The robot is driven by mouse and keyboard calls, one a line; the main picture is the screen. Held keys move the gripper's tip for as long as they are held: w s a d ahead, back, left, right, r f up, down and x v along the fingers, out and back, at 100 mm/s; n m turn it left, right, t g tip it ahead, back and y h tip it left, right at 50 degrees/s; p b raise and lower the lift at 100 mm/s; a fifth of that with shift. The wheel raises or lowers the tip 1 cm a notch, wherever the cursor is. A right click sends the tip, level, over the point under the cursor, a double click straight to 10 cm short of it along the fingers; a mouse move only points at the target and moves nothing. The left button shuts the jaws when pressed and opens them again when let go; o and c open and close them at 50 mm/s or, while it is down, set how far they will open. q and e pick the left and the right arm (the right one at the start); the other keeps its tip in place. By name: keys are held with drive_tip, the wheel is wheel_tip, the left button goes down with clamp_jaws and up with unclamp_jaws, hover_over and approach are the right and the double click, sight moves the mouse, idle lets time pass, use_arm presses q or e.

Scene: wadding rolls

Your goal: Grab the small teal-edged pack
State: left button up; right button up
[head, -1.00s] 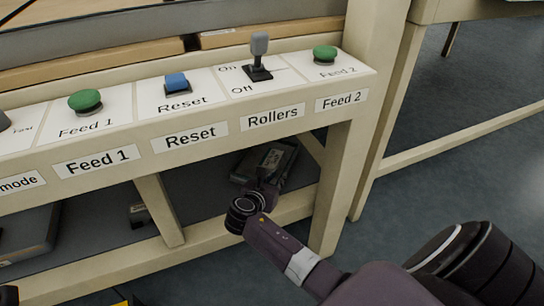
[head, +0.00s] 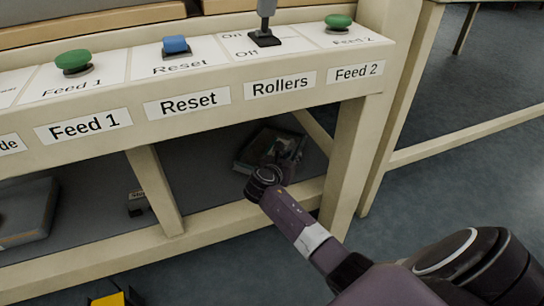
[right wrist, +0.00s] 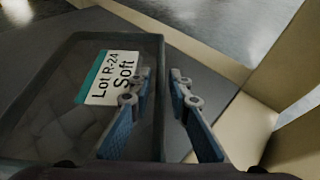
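The pack (right wrist: 60,125) is a dark, see-through-looking package on the lower shelf. Its white label (right wrist: 113,78) reads "Lot R-24 Soft" and has a teal strip along one edge. In the head view the pack (head: 262,139) lies under the panel, left of the front leg, partly covered by my right gripper (head: 280,154). In the right wrist view my right gripper (right wrist: 162,78) is open. One finger is over the pack beside the label, the other just past its right edge. Contact cannot be told. My left gripper is not in view.
A larger grey pack (head: 28,212) and a small dark item (head: 138,203) lie farther left on the shelf. A shelf post (head: 155,190) and front leg (head: 345,155) flank the reach. The button panel (head: 190,105) is above. Open floor lies right.

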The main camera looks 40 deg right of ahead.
drive_tip(key=shift+d, duration=0.1)
clamp_jaws()
drive_tip(key=shift+r, duration=0.2)
